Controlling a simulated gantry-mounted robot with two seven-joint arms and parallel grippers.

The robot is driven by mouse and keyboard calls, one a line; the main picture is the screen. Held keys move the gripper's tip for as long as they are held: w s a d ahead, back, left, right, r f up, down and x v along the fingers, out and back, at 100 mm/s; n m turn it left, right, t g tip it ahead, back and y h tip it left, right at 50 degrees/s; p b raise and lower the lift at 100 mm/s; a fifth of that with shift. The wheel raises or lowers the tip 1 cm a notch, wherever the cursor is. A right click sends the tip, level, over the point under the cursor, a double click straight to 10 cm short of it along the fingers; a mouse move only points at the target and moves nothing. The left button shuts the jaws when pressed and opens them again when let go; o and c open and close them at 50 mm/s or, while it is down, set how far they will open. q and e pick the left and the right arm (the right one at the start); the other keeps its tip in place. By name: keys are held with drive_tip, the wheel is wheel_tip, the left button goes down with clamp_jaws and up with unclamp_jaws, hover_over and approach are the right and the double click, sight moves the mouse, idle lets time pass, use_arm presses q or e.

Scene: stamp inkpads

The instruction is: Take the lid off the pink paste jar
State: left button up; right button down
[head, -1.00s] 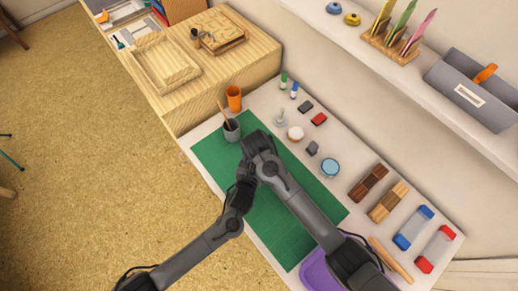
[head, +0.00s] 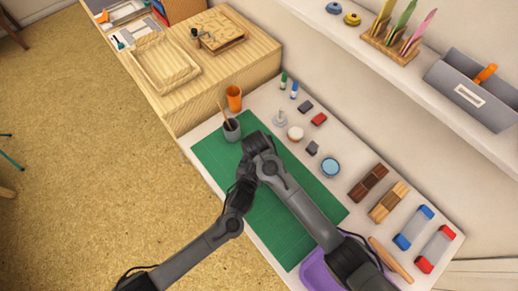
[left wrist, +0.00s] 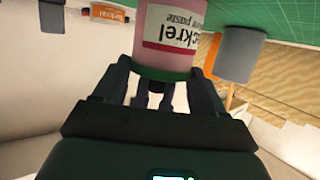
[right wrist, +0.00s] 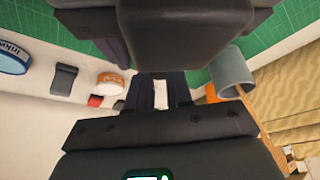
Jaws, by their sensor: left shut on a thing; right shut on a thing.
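The pink paste jar (left wrist: 175,45), with a white and dark red label reading upside down, shows large at the top of the left wrist view. In the head view the two arms meet over the green mat and hide the jar; my right gripper's wrist covers the spot.
The green cutting mat (head: 298,238) lies below. A grey cup with a brush (head: 231,130) and an orange cup (head: 234,98) stand close by at upper left. A round blue tin (head: 330,167), a white round pot (head: 295,133) and dark blocks (head: 312,148) stand to the right.

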drive_tip(key=shift+r, duration=0.25)
use_arm(q)
drive_tip(key=shift+a+f, duration=0.15)
drive_tip(key=shift+f, duration=0.1)
use_arm(e)
drive_tip(key=shift+a+r, duration=0.15)
drive_tip(key=shift+r, duration=0.65)
use_arm(q)
drive_tip(key=shift+s, duration=0.1)
use_arm(e)
drive_tip(key=shift+r, duration=0.15)
use_arm(q)
drive_tip(key=shift+s+f, duration=0.1)
drive_tip(key=shift+f, duration=0.05)
use_arm(e)
drive_tip(key=shift+w+r, duration=0.1)
drive_tip(key=shift+w, duration=0.1)
drive_tip(key=shift+r+y, duration=0.25)
drive_tip(key=shift+y, duration=0.55)
drive_tip(key=shift+s+f, duration=0.1)
drive_tip(key=shift+s, duration=0.05)
